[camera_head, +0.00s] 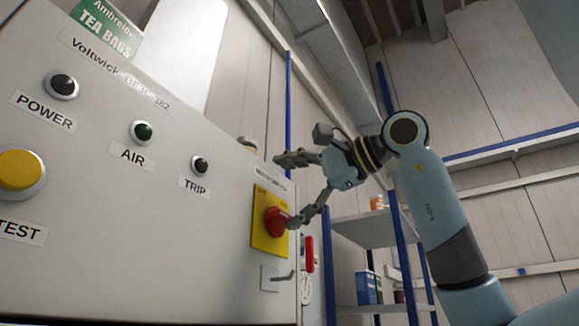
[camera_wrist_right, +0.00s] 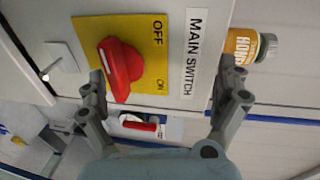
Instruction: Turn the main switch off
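The main switch is a red rotary knob (camera_head: 276,222) on a yellow plate (camera_head: 262,240) at the right end of the grey panel. In the right wrist view the knob (camera_wrist_right: 122,68) is left of centre, with OFF and ON printed on the plate and a MAIN SWITCH label (camera_wrist_right: 194,55) beside it. My right gripper (camera_head: 287,191) is open and empty in front of the panel. Its lower finger overlaps the knob's edge in the head view; whether it touches, I cannot tell. In the wrist view the fingers (camera_wrist_right: 163,85) are spread, the left one beside the knob. My left gripper is out of view.
The panel (camera_head: 150,240) carries several lamps and a yellow TEST button (camera_head: 18,174). A green tea box (camera_head: 104,28) stands on top, and an orange-labelled bottle (camera_wrist_right: 245,46) is beside the panel's edge. A small latch (camera_head: 272,278) sits below the switch. Shelves (camera_head: 370,230) stand behind.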

